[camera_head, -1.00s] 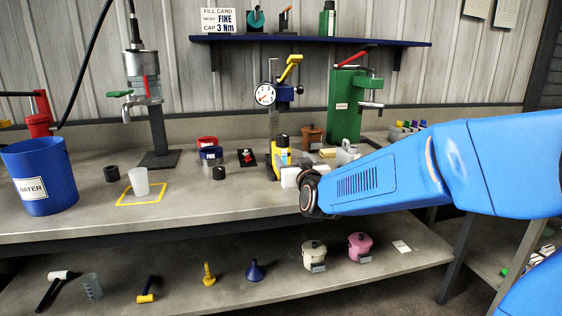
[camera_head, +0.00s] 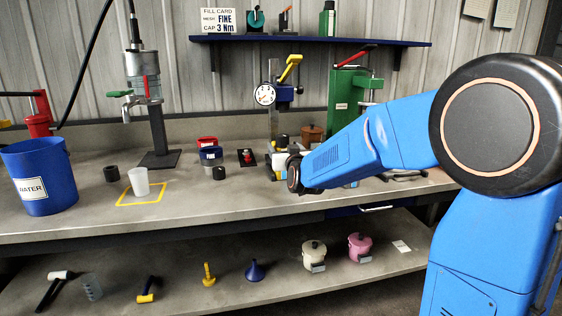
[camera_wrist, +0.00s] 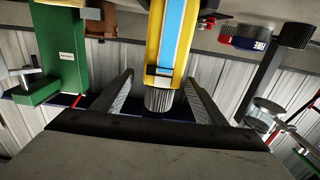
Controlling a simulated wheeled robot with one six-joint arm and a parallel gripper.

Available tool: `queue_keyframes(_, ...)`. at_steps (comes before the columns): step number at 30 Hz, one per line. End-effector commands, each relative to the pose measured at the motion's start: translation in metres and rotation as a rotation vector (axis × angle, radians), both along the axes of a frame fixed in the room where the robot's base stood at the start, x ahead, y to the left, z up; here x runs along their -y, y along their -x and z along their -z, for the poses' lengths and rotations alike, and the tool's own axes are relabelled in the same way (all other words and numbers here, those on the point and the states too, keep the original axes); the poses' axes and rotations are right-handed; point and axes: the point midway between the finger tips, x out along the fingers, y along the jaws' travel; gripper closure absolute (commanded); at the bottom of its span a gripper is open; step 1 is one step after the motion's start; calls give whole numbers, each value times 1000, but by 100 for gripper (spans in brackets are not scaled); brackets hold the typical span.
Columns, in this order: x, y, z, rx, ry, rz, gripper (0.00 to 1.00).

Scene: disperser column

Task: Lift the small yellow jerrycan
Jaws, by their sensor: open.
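The small yellow jerrycan (camera_wrist: 168,40), with a blue and white stripe and a ribbed dark cap, shows in the wrist view, which looks upside down. My gripper (camera_wrist: 160,77) is open, with one finger on each side of the jerrycan's capped end. Gaps show between the fingers and the can, and nothing is gripped. In the head view the jerrycan (camera_head: 269,162) stands on the bench, mostly hidden behind my wrist; its dark cap shows above. My gripper's fingers are hard to make out there.
A gauge stand (camera_head: 265,95) stands just behind the jerrycan, with a green press (camera_head: 346,95) to its right. A red-buttoned block (camera_head: 247,157) and small tins (camera_head: 210,153) lie to its left. The front left of the bench is mostly clear around a cup (camera_head: 139,182).

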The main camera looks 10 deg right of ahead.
Motion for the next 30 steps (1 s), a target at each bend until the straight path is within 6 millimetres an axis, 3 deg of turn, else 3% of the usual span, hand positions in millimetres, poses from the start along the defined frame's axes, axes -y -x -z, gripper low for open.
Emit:
queue_keyframes(9, -2, -39, 2, -2, 0, 0, 34)
queue_keyframes(16, -2, -41, 1, -1, 0, 0, 34)
queue_keyframes(17, -2, -41, 1, -1, 0, 0, 39)
queue_keyframes(24, -2, -41, 1, -1, 0, 0, 97)
queue_keyframes(30, -2, -41, 0, 1, 0, 0, 100)
